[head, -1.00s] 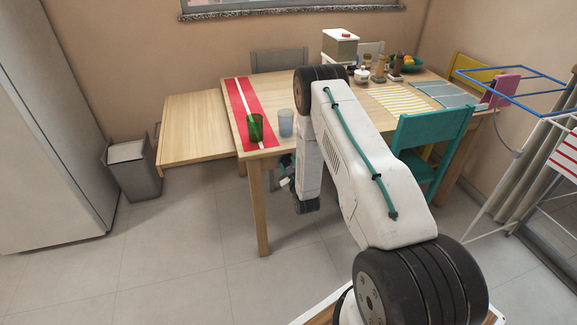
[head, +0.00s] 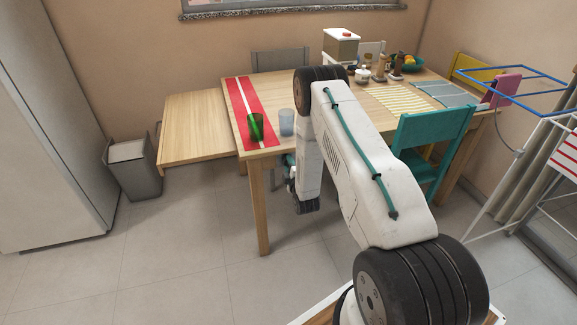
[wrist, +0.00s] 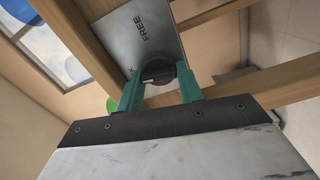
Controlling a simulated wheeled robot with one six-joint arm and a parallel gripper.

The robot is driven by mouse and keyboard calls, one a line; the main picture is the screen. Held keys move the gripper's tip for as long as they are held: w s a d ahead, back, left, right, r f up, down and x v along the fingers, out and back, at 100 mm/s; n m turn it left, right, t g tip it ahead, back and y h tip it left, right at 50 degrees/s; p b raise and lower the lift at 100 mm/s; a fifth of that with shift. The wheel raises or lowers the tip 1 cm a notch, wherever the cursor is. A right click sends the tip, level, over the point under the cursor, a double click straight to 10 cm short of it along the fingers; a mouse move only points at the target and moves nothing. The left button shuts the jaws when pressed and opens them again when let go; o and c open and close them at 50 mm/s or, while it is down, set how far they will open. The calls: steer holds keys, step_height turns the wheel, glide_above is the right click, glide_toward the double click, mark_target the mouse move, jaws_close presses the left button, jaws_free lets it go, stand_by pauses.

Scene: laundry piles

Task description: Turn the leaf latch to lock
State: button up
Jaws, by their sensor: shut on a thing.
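The leaf latch (wrist: 158,75) shows in the wrist view as a dark round knob with a bar across it, on a grey metal plate (wrist: 128,32) marked "FREE" under the table. Another mark by the knob is too cut off to read. My gripper (wrist: 161,84) has its teal fingers on either side of the knob and is shut on it. In the head view my arm hides the latch and most of the gripper. The table leaf (head: 195,125) is raised level at the left end of the wooden table (head: 285,90).
A green cup (head: 256,127) and a bluish cup (head: 287,122) stand near the table's front edge. A table leg (head: 260,215) is left of my gripper. A grey bin (head: 135,170) stands by the leaf; a teal chair (head: 432,145) stands right.

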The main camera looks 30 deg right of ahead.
steer(key=shift+f+n, duration=0.1)
steer(key=shift+n, duration=0.8)
steer(key=o, duration=1)
steer(key=shift+s, duration=0.1)
steer(key=v, duration=0.7)
steer(key=shift+s+a, duration=0.2)
steer(key=shift+s, duration=0.1)
